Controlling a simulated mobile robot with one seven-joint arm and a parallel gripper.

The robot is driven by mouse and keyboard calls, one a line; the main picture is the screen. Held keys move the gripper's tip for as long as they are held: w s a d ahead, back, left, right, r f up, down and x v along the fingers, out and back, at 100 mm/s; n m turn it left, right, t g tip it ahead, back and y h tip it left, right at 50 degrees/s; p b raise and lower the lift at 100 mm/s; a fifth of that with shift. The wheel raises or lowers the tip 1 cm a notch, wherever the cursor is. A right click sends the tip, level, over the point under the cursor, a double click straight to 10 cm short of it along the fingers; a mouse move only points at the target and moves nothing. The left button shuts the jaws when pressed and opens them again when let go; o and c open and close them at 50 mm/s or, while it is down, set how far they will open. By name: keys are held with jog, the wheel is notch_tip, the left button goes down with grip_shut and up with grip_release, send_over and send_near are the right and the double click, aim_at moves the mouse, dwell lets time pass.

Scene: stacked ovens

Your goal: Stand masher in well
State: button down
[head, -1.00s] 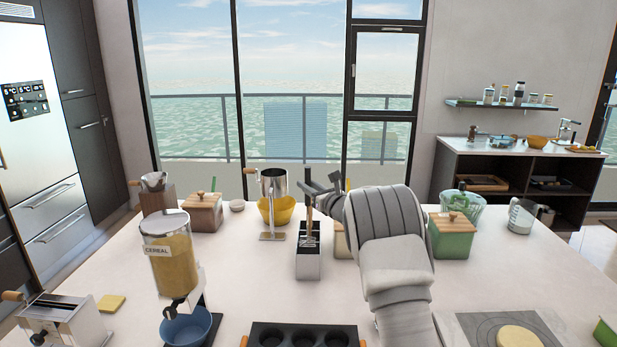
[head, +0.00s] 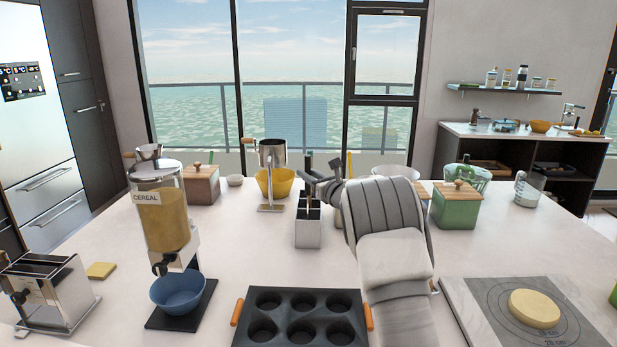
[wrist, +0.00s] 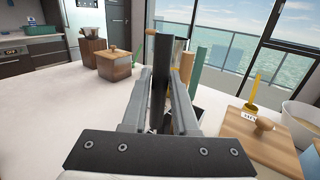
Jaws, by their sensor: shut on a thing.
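The masher's dark handle (wrist: 161,70) stands upright between the fingers of my gripper (wrist: 158,100) in the wrist view, and the gripper is shut on it. In the head view the handle (head: 307,166) rises above my gripper (head: 320,185), directly over the utensil holder (head: 308,234). The holder is a pale metal box with a dark, divided top of several wells. The masher's lower end is hidden or too small to make out, so I cannot tell whether it is inside a well. Other utensils stand close behind the handle in the wrist view.
A yellow bowl (head: 284,183) and a metal grinder are left of the holder. A green lidded box (head: 456,206) stands to the right, a cereal dispenser (head: 163,220) to the left. A muffin tin (head: 302,316) lies in front, with bare counter between.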

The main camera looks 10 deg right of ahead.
jog(key=c, duration=0.6)
grip_release()
jog(key=shift+f, duration=0.1)
jog(key=shift+r+p, duration=1.1)
jog(key=shift+r, duration=3.95)
